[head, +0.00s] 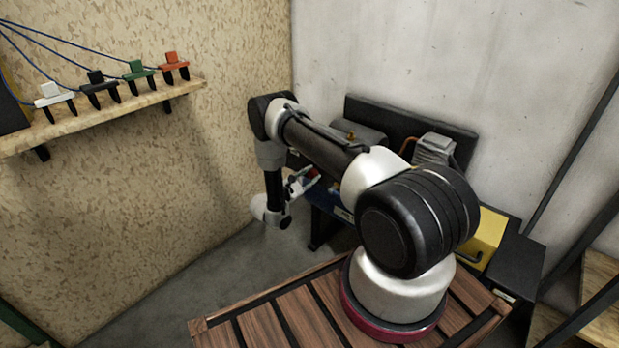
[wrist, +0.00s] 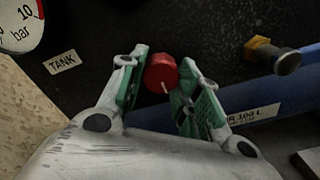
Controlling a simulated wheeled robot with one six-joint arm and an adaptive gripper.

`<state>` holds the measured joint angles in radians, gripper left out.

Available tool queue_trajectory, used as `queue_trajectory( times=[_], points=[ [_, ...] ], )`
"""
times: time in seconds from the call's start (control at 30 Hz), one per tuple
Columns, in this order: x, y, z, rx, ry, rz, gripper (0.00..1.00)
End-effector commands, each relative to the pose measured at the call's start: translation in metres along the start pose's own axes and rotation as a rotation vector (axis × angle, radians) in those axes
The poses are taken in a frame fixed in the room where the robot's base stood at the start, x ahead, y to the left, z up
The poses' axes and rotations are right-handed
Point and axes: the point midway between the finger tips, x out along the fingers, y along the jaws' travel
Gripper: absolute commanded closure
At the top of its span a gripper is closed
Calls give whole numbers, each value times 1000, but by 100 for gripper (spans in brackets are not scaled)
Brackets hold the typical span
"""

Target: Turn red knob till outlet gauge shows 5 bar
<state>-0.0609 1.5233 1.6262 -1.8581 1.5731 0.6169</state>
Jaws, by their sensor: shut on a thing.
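The red knob (wrist: 160,74) sits on a black panel in the wrist view, with a short white mark on its face. My gripper (wrist: 155,88) has its green-padded fingers on either side of the knob and is shut on it. In the head view the knob (head: 314,172) shows as a small red spot beside my gripper (head: 306,181), mostly hidden by my arm. Part of a white gauge (wrist: 18,22), marked 10 and bar, shows at the upper left of the wrist view, above a TANK label (wrist: 62,62). Its needle reading cannot be told. No outlet gauge can be made out.
A blue tank (wrist: 260,92) with a label and a brass fitting (wrist: 262,52) lie right of the knob. A shelf (head: 100,115) with several coloured clamps is on the left wall. A yellow box (head: 485,240) stands at right. Open floor lies left of the machine.

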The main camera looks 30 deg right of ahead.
Motion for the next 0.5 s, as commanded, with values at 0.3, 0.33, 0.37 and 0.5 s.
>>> queue_trajectory(
  times=[0.3, 0.33, 0.37, 0.5],
  points=[
    [-1, 0, 0, 263, 1, 0, 91],
    [-1, 0, 0, 285, 1, 0, 91],
    [-1, 0, 0, 304, 1, 0, 91],
    [-1, 0, 0, 381, 1, 0, 91]
  ],
)
